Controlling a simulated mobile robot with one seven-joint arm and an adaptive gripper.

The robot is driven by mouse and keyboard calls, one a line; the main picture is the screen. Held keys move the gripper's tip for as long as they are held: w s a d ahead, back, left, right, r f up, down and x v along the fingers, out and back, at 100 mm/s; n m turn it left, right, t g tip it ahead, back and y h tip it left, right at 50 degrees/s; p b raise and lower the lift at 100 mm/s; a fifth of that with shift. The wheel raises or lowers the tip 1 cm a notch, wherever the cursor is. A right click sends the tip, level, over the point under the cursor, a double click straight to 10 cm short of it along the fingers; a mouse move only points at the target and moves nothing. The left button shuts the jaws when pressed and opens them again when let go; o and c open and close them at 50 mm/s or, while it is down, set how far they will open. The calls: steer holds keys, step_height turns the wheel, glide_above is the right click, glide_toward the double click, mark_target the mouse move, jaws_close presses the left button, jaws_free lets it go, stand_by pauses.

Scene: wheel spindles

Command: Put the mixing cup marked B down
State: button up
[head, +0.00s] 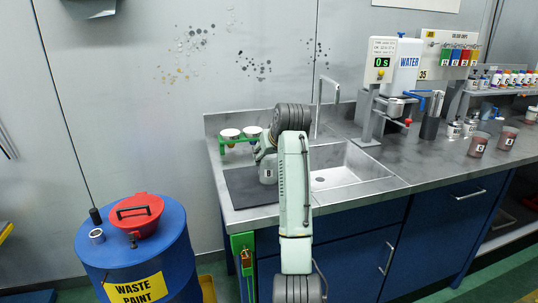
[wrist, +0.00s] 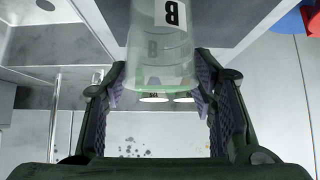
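The mixing cup marked B (wrist: 160,65) is a clear, pale greenish cup with a black B on a white label. In the wrist view, which is upside down, it fills the top middle between the two fingers. My gripper (wrist: 160,80) has its fingers close against both sides of the cup. In the head view my gripper (head: 264,152) is over the left of the counter, and the cup (head: 267,174) shows just below it, upright at the dark mat (head: 245,188). My arm hides part of it. I cannot tell whether its base touches the mat.
The sink (head: 335,170) is to the right, with a tall tap behind. A water dispenser (head: 400,70) and two marked cups (head: 479,144) stand further right. A blue waste drum (head: 140,255) is at left.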

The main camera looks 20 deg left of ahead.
steer(key=o, duration=0.3)
steer(key=shift+r, duration=0.25)
steer(key=v, duration=1.2)
steer(key=shift+f+b, duration=0.1)
steer(key=shift+b, duration=0.3)
steer(key=shift+a, duration=0.1)
